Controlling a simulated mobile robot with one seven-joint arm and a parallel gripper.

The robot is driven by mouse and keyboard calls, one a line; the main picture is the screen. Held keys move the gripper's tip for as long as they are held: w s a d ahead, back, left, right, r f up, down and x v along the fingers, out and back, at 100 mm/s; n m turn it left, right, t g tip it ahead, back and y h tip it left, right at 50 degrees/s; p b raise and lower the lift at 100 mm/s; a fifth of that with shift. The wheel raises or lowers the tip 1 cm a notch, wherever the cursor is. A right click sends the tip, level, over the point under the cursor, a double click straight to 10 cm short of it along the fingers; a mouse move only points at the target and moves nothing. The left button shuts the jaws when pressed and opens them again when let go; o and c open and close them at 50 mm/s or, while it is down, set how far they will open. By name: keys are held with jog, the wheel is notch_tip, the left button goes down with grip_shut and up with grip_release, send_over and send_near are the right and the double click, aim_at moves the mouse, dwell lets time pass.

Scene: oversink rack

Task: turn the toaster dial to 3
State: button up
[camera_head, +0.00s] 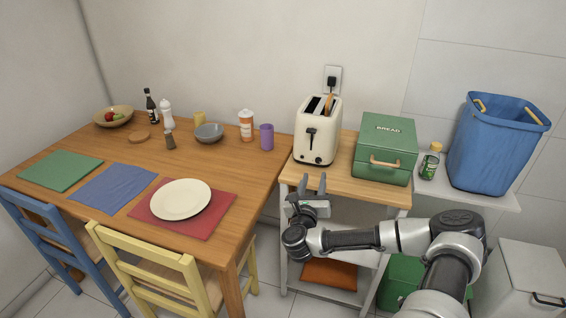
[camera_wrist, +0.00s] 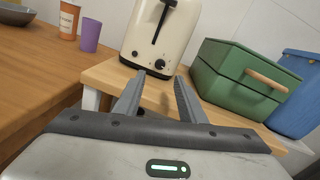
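The cream toaster (camera_head: 318,130) stands on a small wooden-topped cart (camera_head: 345,183), with a slice of bread showing in a slot. In the wrist view the toaster (camera_wrist: 160,30) shows its front, with a black lever and a dark round dial (camera_wrist: 160,65) low on it. A small dark knob also shows at its lower left. The dial's setting is too small to read. My gripper (camera_head: 313,182) is below and in front of the toaster, apart from it. In the wrist view my gripper's fingers (camera_wrist: 162,82) are spread, with nothing between them.
A green bread box (camera_head: 385,150) stands right of the toaster, close to it. A spice jar (camera_head: 430,161) and blue bin (camera_head: 495,145) are further right. The dining table (camera_head: 245,180) with a purple cup (camera_head: 266,137) is at left. The cart top before the toaster is clear.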

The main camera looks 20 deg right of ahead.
jog(key=a+v, duration=0.1)
jog(key=v, duration=0.9)
jog(key=w+a+r+n+g+y+p, duration=0.1)
jog(key=w+a+r+n+y+p, duration=0.15)
jog(key=a+n+y, duration=0.6)
jog(key=w+a+r+n+g+y+p, duration=0.1)
jog(key=a+n+y+p, duration=0.25)
jog(key=n, duration=0.95)
jog(key=s+d+r+n+g+h+p, duration=0.1)
jog(key=s+d+r+n+g+p, duration=0.1)
jog(key=r+n, duration=0.3)
jog(key=s+d+r+n+g+h+p, duration=0.1)
jog(key=s+d+r+n+g+p, duration=0.1)
jog(key=r, duration=0.7)
jog(key=s+n+g, duration=0.1)
jog(key=s+n, duration=0.1)
jog(key=n, duration=0.1)
jog(key=shift+s+d+g+h, duration=0.2)
jog(key=shift+d+g+h, duration=0.05)
jog(key=shift+g+h, duration=0.15)
